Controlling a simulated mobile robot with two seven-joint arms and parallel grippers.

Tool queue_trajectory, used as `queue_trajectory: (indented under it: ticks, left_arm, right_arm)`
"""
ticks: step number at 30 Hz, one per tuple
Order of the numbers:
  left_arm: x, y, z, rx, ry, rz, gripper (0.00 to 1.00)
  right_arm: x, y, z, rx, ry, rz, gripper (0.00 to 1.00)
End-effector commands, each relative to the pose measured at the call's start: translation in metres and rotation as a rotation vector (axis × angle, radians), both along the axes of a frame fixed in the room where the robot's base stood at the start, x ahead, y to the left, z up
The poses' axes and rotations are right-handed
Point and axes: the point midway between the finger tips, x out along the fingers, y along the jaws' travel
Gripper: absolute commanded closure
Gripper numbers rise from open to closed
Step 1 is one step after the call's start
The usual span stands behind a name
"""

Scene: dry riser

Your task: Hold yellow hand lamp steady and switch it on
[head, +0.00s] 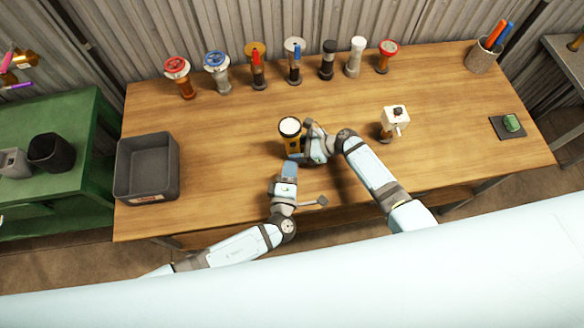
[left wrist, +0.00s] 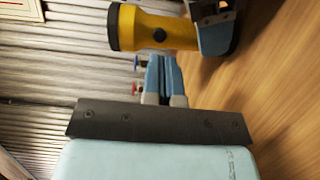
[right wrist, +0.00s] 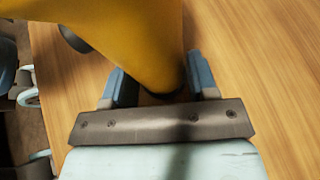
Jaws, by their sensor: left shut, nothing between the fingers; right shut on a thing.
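The yellow hand lamp (head: 294,144) stands upright on the wooden table, its pale round lens facing up. I cannot tell whether it is lit. My right gripper (right wrist: 160,88) is shut on the lamp's yellow body (right wrist: 125,35), near its lower end. In the left wrist view the lamp (left wrist: 175,30) has a black head and a dark round button (left wrist: 159,35) on its side. My left gripper (left wrist: 165,78) is shut and empty, its fingertips close to the lamp's side below the button; I cannot tell whether they touch it.
A grey bin (head: 130,185) stands at the table's left. Several valves and lamp-like things line the back, among them a red-wheeled one (head: 178,68). A white box fitting (head: 396,117) stands right of the lamp. A pen cup (head: 481,56) and a green item (head: 512,122) are far right.

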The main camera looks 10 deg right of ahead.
Motion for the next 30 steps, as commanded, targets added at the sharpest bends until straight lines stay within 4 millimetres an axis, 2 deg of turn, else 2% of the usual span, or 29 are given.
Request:
queue_trajectory:
  ticks: [16, 30]
  left_arm:
    - [0.001, 0.0, 0.0, 0.0, 0.0, 0.0, 1.0]
    - [0.015, -0.004, 0.0, 0.0, -0.001, 0.0, 1.0]
  right_arm:
    - [0.0, 0.0, 0.0, 0.0, 0.0, 0.0, 0.6]
    - [0.0, 0.0, 0.0, 0.0, 0.0, 0.0, 0.6]
